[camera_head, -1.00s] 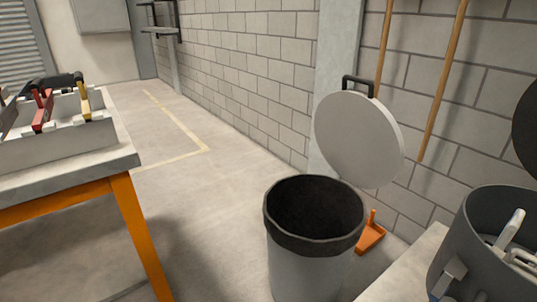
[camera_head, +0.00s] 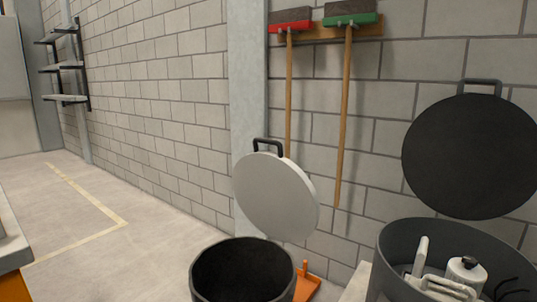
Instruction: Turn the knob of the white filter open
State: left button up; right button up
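A white filter with its knob cannot be made out for certain in the head view. A white cylinder with a dark top (camera_head: 466,272) sits inside the grey drum (camera_head: 395,255) at the lower right. Its lower part is hidden, and it is too small to tell whether it is the filter. Neither of my grippers is in view.
White handle-like parts (camera_head: 443,287) lie in the drum below its round black lid (camera_head: 470,155). A black-lined bin (camera_head: 243,270) stands left of it, its white lid (camera_head: 275,195) raised. Two brooms (camera_head: 289,95) (camera_head: 344,120) hang on the wall. Floor at left is clear.

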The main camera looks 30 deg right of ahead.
aim_at(469, 263)
jog(key=k+l, duration=0.25)
jog(key=z, duration=0.45)
jog(key=k+l+z, duration=0.1)
jog(key=z, duration=0.35)
jog(key=l+z, duration=0.15)
jog(key=z, duration=0.35)
jog(key=l+z, duration=0.1)
jog(key=z, duration=0.35)
